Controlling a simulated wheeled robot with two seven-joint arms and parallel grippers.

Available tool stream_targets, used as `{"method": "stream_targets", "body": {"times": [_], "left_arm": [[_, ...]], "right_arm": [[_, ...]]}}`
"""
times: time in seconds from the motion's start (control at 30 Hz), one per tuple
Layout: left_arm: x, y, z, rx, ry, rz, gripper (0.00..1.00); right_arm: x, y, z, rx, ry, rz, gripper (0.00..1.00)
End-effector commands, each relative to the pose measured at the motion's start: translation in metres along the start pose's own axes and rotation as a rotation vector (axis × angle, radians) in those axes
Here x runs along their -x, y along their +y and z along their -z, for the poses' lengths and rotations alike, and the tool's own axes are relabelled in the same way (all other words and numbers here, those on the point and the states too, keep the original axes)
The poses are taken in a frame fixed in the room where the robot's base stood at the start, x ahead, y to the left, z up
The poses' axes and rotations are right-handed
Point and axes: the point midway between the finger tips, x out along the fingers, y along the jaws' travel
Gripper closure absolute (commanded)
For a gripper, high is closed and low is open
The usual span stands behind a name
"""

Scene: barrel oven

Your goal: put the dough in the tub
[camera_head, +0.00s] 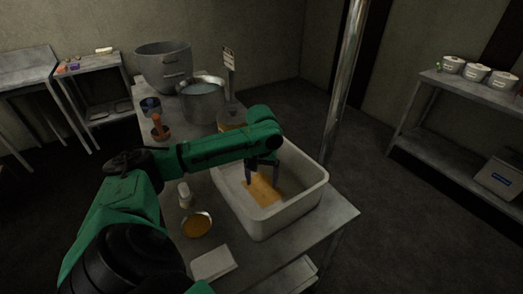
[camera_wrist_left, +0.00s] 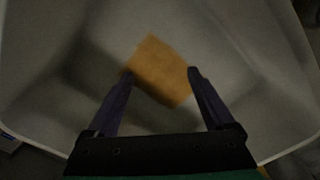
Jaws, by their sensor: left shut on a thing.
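The dough (camera_head: 265,191) is an orange-brown block inside the pale tub (camera_head: 283,221), which stands on the metal table. My left gripper (camera_head: 262,176) reaches down into the tub and is shut on the dough. In the left wrist view the dough (camera_wrist_left: 160,70) sits between the two fingertips (camera_wrist_left: 161,76), slightly tilted, with the tub's pale floor and walls around it. I cannot tell whether the dough touches the tub floor. My right gripper is not in view.
On the table (camera_head: 338,217) are a small bowl of orange-brown contents (camera_head: 196,225), a small bottle (camera_head: 185,195), a pale flat item (camera_head: 213,263) and large metal pots (camera_head: 203,103). A metal post (camera_head: 345,80) rises behind the tub. A shelf with white containers (camera_head: 476,73) stands right.

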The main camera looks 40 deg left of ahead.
Motion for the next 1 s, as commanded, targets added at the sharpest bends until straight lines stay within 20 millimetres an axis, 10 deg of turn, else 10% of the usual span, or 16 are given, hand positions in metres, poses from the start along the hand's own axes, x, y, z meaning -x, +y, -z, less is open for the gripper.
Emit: {"method": "stream_targets", "body": {"times": [0.43, 0.47, 0.77, 1.0], "left_arm": [[-0.038, 0.0, 0.0, 0.0, 0.002, 0.0, 1.0], [-0.04, 0.0, -0.002, -0.001, -0.004, 0.002, 0.02], [-0.036, 0.0, -0.001, 0.0, -0.002, 0.0, 0.0], [0.016, 0.001, 0.0, -0.001, 0.003, -0.002, 0.0]], "right_arm": [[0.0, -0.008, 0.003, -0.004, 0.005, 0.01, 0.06], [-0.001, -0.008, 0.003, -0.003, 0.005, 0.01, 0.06], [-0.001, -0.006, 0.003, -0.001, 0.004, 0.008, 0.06], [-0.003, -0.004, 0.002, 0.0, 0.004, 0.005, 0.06]]}}
